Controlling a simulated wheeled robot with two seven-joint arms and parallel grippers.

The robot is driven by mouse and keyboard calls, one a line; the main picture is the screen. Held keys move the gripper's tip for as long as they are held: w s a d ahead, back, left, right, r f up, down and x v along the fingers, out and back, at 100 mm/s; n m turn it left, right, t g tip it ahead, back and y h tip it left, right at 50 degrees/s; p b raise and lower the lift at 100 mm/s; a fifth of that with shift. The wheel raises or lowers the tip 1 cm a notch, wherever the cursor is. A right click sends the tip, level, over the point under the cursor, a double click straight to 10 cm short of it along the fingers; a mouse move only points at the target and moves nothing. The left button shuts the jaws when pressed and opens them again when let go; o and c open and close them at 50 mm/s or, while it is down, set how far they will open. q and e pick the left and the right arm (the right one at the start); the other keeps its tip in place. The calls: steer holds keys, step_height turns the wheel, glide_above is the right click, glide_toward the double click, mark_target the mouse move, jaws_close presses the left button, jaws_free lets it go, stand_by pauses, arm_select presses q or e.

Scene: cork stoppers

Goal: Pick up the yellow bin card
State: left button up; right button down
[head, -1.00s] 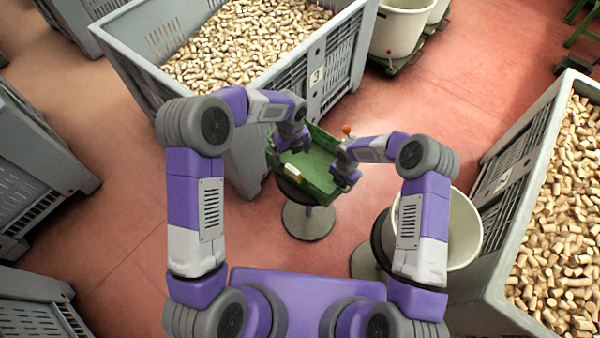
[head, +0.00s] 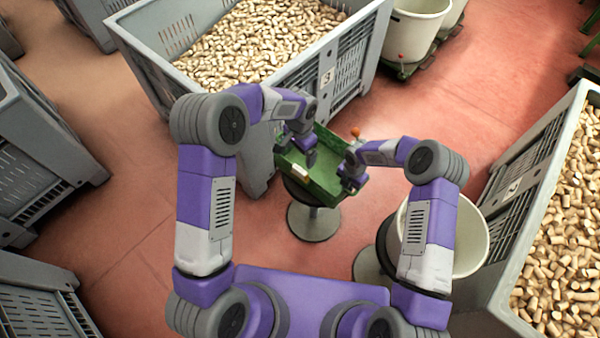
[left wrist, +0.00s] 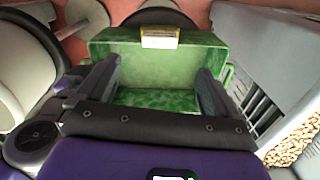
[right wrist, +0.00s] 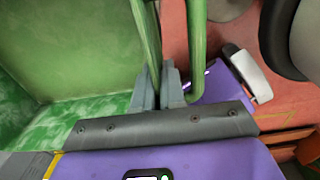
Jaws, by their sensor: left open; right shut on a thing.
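A small pale card with a yellow edge (left wrist: 160,37) sits on the wall of the green crate (left wrist: 205,50) nearest me. In the head view the card (head: 300,172) is a small pale patch on the crate's near side. My left gripper (left wrist: 159,72) is open and empty above the crate, its fingers apart, with the card beyond them in the left wrist view. My right gripper (right wrist: 160,88) is shut on the rim of the green crate at its right side.
The crate stands on a round stool (head: 312,222). A large grey bin of corks (head: 345,65) stands close behind left, another (head: 520,185) at the right. A white tub (head: 470,240) stands right of the stool.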

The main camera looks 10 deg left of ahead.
mark_target(300, 169)
arm_select(q)
steer(key=shift+n, duration=0.8)
step_height(300, 169, down, 12)
steer(key=c, duration=1)
step_height(300, 169, up, 10)
steer(key=shift+r, duration=0.1)
steer(key=shift+c, duration=0.2)
arm_select(e)
steer(key=c, duration=1.1)
jaws_free()
step_height(300, 169, up, 12)
steer(key=shift+r, duration=0.1)
arm_select(q)
steer(key=shift+s, duration=0.1)
arm_select(e)
steer(key=shift+s, duration=0.1)
